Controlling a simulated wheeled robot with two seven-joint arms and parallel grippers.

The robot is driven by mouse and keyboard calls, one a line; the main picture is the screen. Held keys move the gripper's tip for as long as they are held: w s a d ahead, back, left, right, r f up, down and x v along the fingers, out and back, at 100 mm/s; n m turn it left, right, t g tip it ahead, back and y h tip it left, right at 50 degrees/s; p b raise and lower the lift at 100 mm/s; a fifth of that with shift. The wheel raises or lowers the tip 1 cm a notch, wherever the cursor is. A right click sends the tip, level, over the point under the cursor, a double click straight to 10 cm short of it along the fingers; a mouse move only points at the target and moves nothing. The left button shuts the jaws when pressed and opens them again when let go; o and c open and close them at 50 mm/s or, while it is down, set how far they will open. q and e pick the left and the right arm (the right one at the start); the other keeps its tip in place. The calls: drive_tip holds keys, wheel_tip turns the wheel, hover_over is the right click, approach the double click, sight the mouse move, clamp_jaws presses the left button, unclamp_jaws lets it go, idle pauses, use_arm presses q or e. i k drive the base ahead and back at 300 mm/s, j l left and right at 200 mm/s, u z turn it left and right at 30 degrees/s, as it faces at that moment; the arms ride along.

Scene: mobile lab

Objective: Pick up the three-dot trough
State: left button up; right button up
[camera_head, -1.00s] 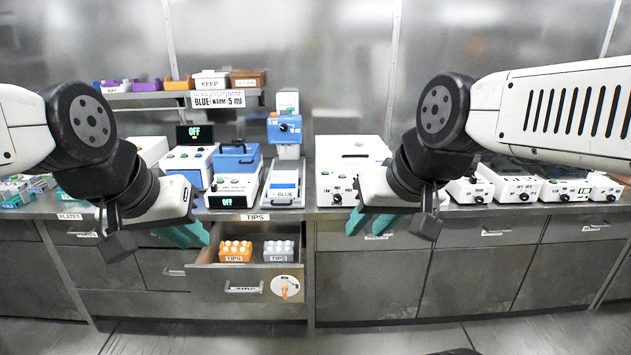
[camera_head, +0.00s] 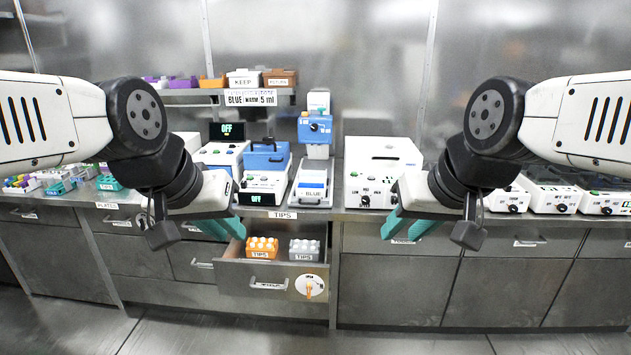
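I cannot make out dot marks on anything, so I cannot tell which thing is the three-dot trough. Small coloured pieces, a purple one (camera_head: 158,83) and an orange one (camera_head: 212,82), sit on the raised shelf at the back. Several small coloured items (camera_head: 55,186) lie on the counter at the far left. My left gripper (camera_head: 222,229) is open and empty, in front of the counter edge left of the open drawer. My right gripper (camera_head: 407,227) is open and empty, in front of the counter edge right of that drawer.
An open drawer (camera_head: 235,274) holds an orange tip rack (camera_head: 262,247) and a grey one (camera_head: 304,250). White KEEP (camera_head: 243,80) and brown RETURN (camera_head: 280,78) bins stand on the shelf. Lab devices, including a large white box (camera_head: 383,165), crowd the counter (camera_head: 340,215).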

sight(313, 175)
drive_tip(key=i+u, duration=0.1)
drive_tip(key=u, duration=0.5)
drive_tip(key=i+l+u, duration=0.15)
drive_tip(key=l+u, duration=0.15)
drive_tip(key=i+l+u, duration=0.1)
drive_tip(key=l+u, duration=0.15)
drive_tip(key=l, duration=0.2)
drive_tip(key=i+l+u, duration=0.1)
drive_tip(key=l+u, duration=0.2)
drive_tip(key=i+l, duration=0.1)
drive_tip(key=l, duration=0.6)
drive_tip(key=i+l+u, duration=0.1)
drive_tip(key=l, duration=0.55)
drive_tip(key=i+l, duration=0.15)
drive_tip(key=l, duration=0.55)
